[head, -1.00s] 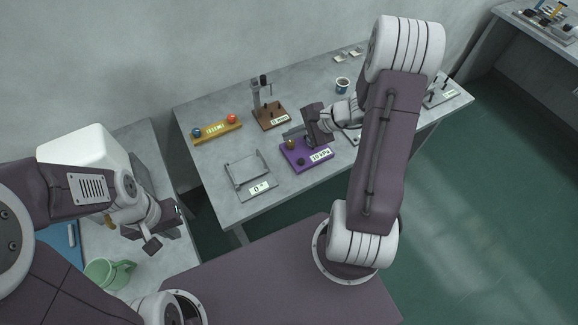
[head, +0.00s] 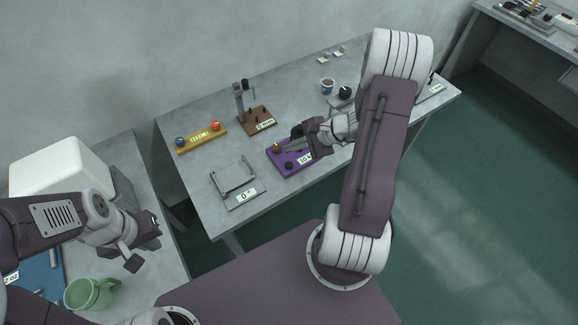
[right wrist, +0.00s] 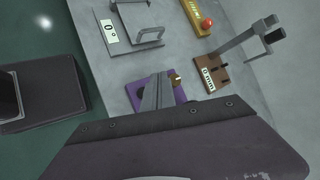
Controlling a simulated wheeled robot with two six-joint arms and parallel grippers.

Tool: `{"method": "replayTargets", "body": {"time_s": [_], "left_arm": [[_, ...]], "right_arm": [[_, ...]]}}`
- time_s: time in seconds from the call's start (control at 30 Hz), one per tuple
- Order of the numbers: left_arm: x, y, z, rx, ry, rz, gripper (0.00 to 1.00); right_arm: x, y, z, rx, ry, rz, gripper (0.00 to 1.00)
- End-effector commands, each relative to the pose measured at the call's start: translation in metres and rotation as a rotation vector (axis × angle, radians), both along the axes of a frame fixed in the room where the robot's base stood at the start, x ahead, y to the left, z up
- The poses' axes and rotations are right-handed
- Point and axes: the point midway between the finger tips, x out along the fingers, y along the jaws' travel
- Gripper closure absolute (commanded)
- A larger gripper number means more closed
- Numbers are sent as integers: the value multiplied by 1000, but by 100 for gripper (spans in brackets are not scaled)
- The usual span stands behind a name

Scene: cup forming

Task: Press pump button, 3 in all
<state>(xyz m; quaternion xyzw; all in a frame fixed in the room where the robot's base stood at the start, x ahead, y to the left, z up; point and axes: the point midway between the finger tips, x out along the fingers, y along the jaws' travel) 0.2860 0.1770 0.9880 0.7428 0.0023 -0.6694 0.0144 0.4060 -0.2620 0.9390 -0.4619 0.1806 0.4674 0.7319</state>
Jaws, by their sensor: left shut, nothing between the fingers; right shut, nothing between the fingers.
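The purple pump unit (head: 299,168) sits near the front edge of the grey table, with a brass button (head: 277,148), a dark round knob (head: 289,165) and a pressure label (head: 305,158). My right gripper (head: 286,149) is shut and empty, its fingertips at the brass button; contact cannot be told. In the right wrist view the shut fingers (right wrist: 158,88) cross over the purple unit (right wrist: 178,92), and the brass button (right wrist: 175,78) shows just beside them. My left gripper (head: 154,228) is shut and empty near the left side table, away from the pump.
A yellow bar (head: 197,139) with blue and red balls and a brown stand (head: 264,117) are behind. A small cup (head: 327,86) is at the back. A green mug (head: 88,293) stands at lower left.

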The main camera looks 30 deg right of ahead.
Motion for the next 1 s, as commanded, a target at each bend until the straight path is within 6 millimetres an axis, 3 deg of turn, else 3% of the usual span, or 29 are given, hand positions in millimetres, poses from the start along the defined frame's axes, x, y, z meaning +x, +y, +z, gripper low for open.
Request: {"method": "replayTargets", "body": {"time_s": [0.03,0.33,1.0], "left_arm": [[0,0,-11,0,0,0,100],[0,0,-48,0,0,0,100],[0,0,-50,0,0,0,100]], "right_arm": [[0,0,-13,0,1,-1,100],[0,0,-56,0,-1,1,100],[0,0,-58,0,0,0,100]]}}
